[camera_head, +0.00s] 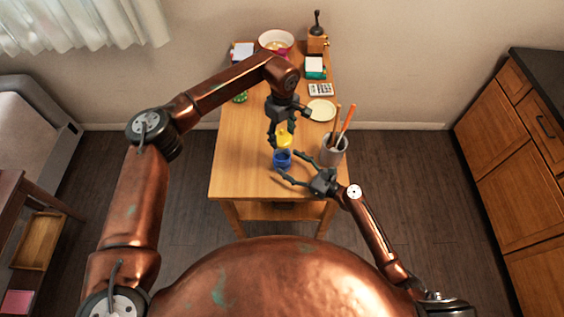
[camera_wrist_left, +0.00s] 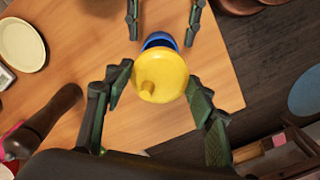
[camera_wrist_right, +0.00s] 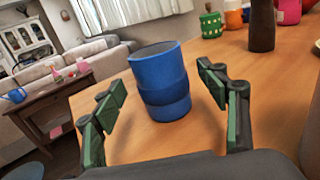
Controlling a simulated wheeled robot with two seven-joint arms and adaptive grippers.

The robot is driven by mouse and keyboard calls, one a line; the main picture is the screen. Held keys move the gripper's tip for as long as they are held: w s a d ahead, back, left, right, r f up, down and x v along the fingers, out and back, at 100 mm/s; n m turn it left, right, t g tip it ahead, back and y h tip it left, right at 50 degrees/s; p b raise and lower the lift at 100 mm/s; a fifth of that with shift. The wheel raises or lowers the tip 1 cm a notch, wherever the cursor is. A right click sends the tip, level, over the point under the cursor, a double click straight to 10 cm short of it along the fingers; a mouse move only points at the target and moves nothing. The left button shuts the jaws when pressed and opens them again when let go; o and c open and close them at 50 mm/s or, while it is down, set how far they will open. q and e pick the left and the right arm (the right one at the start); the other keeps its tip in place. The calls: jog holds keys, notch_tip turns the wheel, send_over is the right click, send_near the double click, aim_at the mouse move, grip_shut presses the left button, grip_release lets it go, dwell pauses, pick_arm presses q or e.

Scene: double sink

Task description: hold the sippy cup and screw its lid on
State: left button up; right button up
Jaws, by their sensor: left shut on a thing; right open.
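The blue sippy cup (camera_head: 282,159) stands upright near the front of the wooden table; it shows fully in the right wrist view (camera_wrist_right: 162,85), with an open rim and no lid on it. The yellow lid (camera_head: 284,138) has a spout and is held by my left gripper (camera_head: 281,143), which is shut on it. In the left wrist view the lid (camera_wrist_left: 160,76) covers most of the cup (camera_wrist_left: 160,40).
A grey utensil holder (camera_head: 333,153) with an orange-handled tool stands right of the cup, close to my right gripper. Behind are a cream plate (camera_head: 321,110), a calculator (camera_head: 320,89), a bowl (camera_head: 276,40) and a grinder (camera_head: 317,42). The table's front left is clear.

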aim_at(276, 154)
jog(key=shift+x, duration=2.2)
jog(key=shift+c, duration=0.4)
jog(key=c, duration=1.7)
